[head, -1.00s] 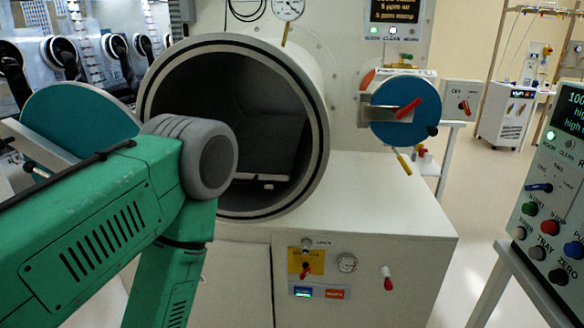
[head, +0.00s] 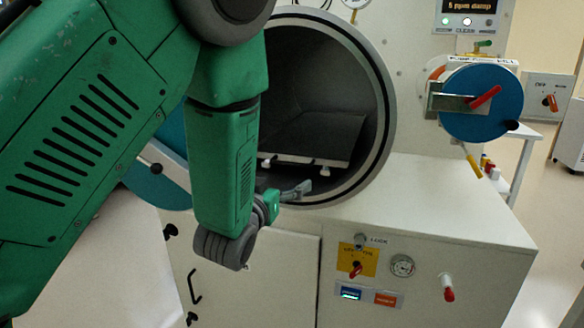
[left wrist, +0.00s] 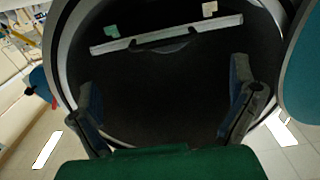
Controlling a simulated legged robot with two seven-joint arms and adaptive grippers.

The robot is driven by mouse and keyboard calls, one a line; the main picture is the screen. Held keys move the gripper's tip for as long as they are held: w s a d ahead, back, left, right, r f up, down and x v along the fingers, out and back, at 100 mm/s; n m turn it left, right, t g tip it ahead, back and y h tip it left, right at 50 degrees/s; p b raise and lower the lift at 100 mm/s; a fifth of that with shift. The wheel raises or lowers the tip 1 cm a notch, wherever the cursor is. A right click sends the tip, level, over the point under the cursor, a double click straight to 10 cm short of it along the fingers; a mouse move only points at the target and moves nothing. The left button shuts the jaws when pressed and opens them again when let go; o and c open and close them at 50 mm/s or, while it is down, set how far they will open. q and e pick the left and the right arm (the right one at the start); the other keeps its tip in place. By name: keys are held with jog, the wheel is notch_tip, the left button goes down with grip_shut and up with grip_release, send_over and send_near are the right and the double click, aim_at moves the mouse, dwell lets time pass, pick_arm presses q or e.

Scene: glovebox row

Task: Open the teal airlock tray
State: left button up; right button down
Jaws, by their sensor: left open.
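The large round airlock (head: 385,110) stands open, its teal door (head: 158,170) swung out to the left and partly behind my arm. Inside lies a dark grey tray (head: 318,140) with a pale front edge. My left gripper (head: 297,191) is at the lower rim of the opening, below and in front of the tray edge. In the left wrist view its fingers (left wrist: 165,98) are spread and empty, apart from the handle. My right gripper is not seen.
A smaller port with a blue door (head: 482,103) and red handle is at the right. The cabinet front below has a yellow switch plate (head: 357,260), a gauge (head: 402,265) and a red-tipped knob (head: 448,288). The cabinet top right of the airlock is clear.

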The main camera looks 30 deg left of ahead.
aim_at(291, 165)
pick_arm(q)
jog(key=x, duration=1)
jog(key=shift+w, duration=0.15)
jog(key=c, duration=1.4)
jog(key=shift+f, duration=0.15)
jog(key=shift+c, duration=0.2)
